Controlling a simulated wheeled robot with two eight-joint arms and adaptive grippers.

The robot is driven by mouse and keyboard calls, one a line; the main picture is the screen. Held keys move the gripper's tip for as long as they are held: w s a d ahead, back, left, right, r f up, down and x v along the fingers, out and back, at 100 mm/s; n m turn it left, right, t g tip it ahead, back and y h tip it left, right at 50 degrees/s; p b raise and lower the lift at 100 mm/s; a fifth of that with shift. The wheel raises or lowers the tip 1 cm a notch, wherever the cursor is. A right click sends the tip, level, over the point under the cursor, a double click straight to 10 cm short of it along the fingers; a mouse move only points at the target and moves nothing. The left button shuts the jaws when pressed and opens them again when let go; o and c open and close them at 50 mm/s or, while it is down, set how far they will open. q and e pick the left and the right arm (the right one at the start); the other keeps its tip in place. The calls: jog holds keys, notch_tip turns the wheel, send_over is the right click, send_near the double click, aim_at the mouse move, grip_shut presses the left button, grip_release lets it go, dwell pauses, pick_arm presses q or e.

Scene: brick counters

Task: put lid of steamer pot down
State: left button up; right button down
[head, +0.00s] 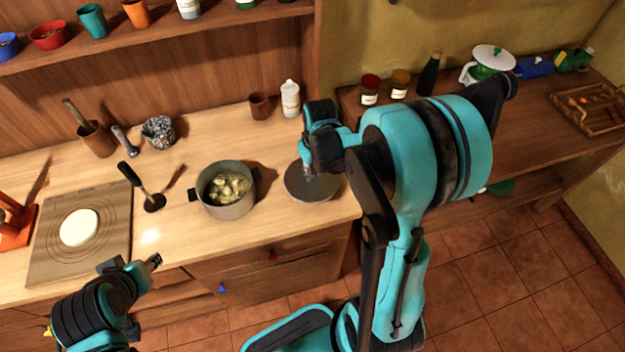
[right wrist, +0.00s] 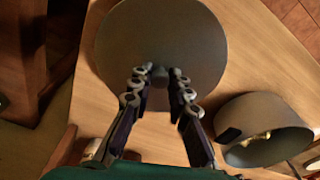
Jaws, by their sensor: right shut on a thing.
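The steamer pot lid (head: 322,188) is a flat dark grey disc at the right end of the counter, right of the pot. My right gripper (head: 308,172) is above it, shut on its knob. In the right wrist view, the fingers (right wrist: 160,90) close around the knob of the lid (right wrist: 165,35). I cannot tell whether the lid touches the wood or hovers just above it. The grey steamer pot (head: 228,207) stands uncovered with pale dumplings inside; it also shows in the right wrist view (right wrist: 262,112). My left gripper (head: 135,264) is empty at the counter's front edge; its jaw opening is unclear.
A brown cup (head: 259,105) and white bottle (head: 290,98) stand behind the lid. A board with dough (head: 50,245), a dark utensil (head: 153,201) and a mortar (head: 97,140) are on the left. A lower side counter (head: 455,125) with jars is on the right.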

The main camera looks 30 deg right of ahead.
aim_at(313, 178)
notch_tip(313, 178, down, 4)
jog(key=shift+r+b, duration=0.2)
jog(key=shift+b, duration=0.5)
jog(key=shift+f, duration=0.15)
jog(key=shift+f, duration=0.15)
jog(key=c, duration=1.4)
grip_release()
jog(key=shift+c, duration=0.2)
